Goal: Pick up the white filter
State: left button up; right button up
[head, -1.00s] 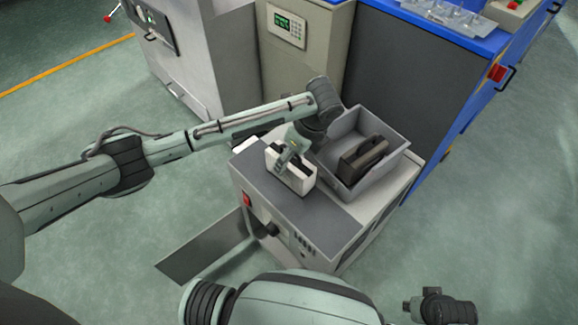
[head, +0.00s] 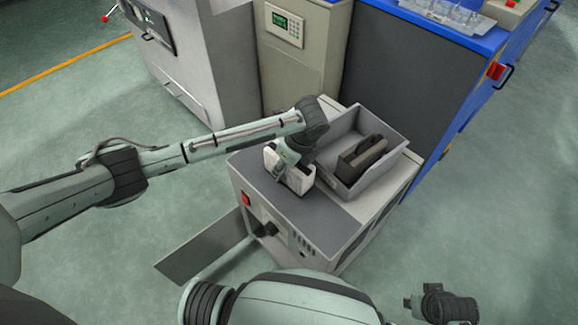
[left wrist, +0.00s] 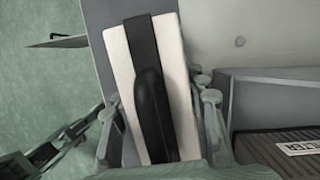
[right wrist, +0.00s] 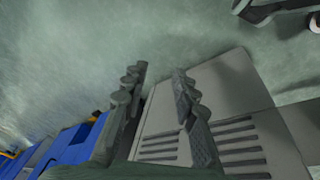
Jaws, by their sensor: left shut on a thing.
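The white filter (head: 302,181) stands on the grey top of the machine cabinet. In the left wrist view the white filter (left wrist: 178,70) shows a black band and a black handle along its middle. My left gripper (head: 285,167) is over it from above and shut on it, with one finger at each side of the white body in the left wrist view (left wrist: 160,112). Part of the filter is hidden behind my gripper in the head view. My right gripper (right wrist: 157,95) is open and empty, low at the right, away from the filter.
A grey bin (head: 396,133) on the cabinet (head: 335,215) holds a dark filter (head: 362,158) right beside my left gripper. A cabinet door (head: 200,250) hangs open at the front left. A blue and dark grey machine (head: 410,85) stands behind. Floor on both sides is clear.

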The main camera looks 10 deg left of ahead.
pick_arm(q)
jog(key=shift+c, duration=1.2)
